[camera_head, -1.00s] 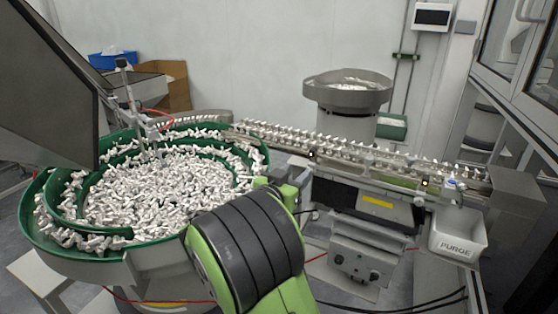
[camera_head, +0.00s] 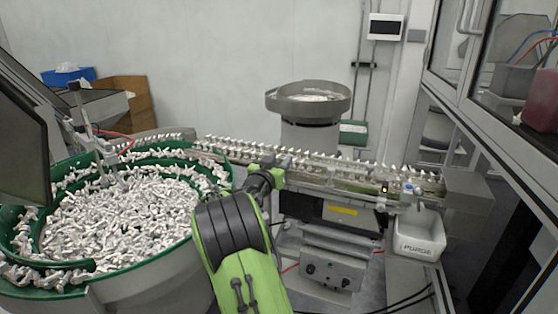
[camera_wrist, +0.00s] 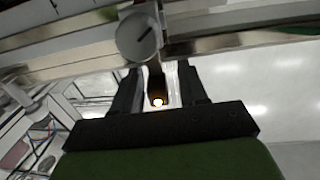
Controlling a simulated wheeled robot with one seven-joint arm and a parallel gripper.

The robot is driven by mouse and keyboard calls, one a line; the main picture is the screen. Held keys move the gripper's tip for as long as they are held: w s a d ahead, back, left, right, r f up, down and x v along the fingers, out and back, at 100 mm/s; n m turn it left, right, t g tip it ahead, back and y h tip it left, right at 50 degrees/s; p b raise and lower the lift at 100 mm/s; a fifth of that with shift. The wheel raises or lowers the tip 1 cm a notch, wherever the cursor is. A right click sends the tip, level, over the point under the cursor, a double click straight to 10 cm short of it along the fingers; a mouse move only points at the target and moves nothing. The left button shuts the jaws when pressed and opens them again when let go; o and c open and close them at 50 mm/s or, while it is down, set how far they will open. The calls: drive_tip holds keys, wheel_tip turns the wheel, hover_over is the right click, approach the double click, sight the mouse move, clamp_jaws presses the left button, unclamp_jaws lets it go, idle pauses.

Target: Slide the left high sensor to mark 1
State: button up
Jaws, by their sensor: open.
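The left high sensor (camera_wrist: 157,88) is a small dark block with a glowing orange light, below a round grey slotted knob (camera_wrist: 138,38) on the rail (camera_wrist: 230,42). In the wrist view my gripper (camera_wrist: 160,78) is open, with one black finger on each side of the sensor. Narrow gaps seem to show beside it; contact is unclear. In the head view my gripper (camera_head: 276,176) is at the left part of the track's front side and hides this sensor. Mark 1 cannot be read in either view.
The feeder track (camera_head: 320,165) carries a row of white parts. Another lit sensor (camera_head: 385,188) sits farther right, above the white PURGE bin (camera_head: 419,236). A green bowl (camera_head: 110,262) full of parts stands left of my arm. A grey hopper (camera_head: 308,103) stands behind.

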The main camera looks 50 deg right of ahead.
sight(290, 172)
drive_tip(key=shift+c, duration=0.3)
clamp_jaws()
drive_tip(key=shift+s+d, duration=0.1)
drive_tip(key=s+b, duration=0.1)
drive_tip(key=s+d+b, duration=0.1)
drive_tip(key=shift+s+f, duration=0.1)
drive_tip(key=shift+s, duration=0.4)
drive_tip(key=shift+o, duration=0.3)
unclamp_jaws()
